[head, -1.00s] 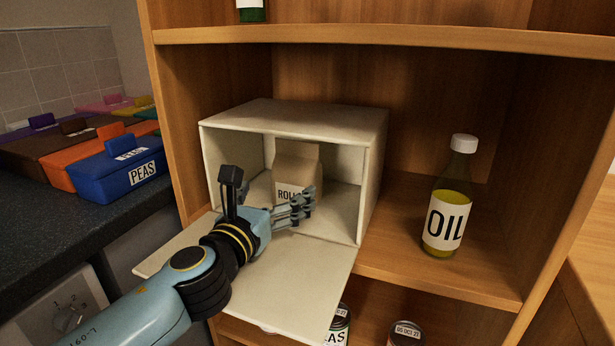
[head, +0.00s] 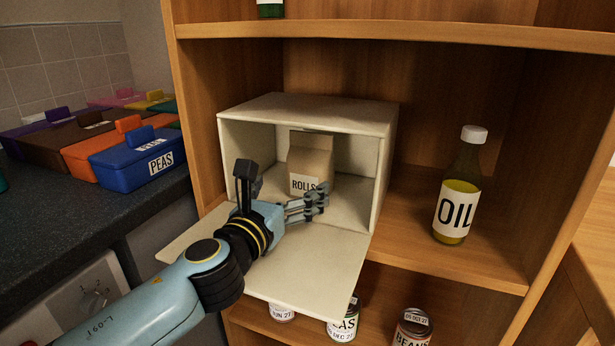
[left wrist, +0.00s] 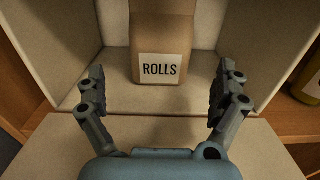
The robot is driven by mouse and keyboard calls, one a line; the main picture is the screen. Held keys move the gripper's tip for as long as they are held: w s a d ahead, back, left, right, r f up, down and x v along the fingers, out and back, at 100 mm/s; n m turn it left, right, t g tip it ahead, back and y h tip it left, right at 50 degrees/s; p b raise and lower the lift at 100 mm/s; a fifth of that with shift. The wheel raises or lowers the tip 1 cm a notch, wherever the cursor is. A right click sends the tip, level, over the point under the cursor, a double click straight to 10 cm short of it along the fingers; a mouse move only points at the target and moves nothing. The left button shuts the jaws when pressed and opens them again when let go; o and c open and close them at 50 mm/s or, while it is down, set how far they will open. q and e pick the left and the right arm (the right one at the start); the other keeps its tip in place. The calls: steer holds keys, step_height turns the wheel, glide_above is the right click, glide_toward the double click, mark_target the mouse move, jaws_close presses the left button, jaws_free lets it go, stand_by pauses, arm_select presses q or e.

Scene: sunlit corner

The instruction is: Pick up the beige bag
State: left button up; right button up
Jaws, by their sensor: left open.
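The beige bag (head: 311,160), labelled ROLLS, stands upright inside a cream box (head: 389,165) whose front flap is folded down. My left gripper (head: 318,200) is open at the box's mouth, in front of the bag and above the flap. In the left wrist view the bag (left wrist: 160,45) stands ahead, between the lines of the two spread fingers (left wrist: 160,95), with a gap between fingers and bag. The bag's lower right part is partly hidden by the fingers in the head view. My right gripper is not in view.
The box sits on a wooden shelf (head: 450,268). An oil bottle (head: 457,190) stands right of it. Cans (head: 412,328) stand on the shelf below. Lidded containers, including a blue PEAS one (head: 140,168), sit on the dark counter at left. Shelf between box and bottle is clear.

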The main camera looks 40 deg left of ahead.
mark_target(304, 171)
arm_select(q)
steer(key=shift+w+r, duration=0.15)
steer(key=shift+w, duration=0.15)
steer(key=x, duration=0.4)
steer(key=shift+w, duration=0.1)
steer(key=shift+w+a, duration=0.15)
steer(key=shift+w, duration=0.4)
steer(key=x, duration=0.4)
steer(key=shift+w+r, duration=0.1)
steer(key=shift+w, duration=0.15)
steer(key=shift+c, duration=0.3)
steer(key=c, duration=1)
steer(key=shift+c, duration=0.2)
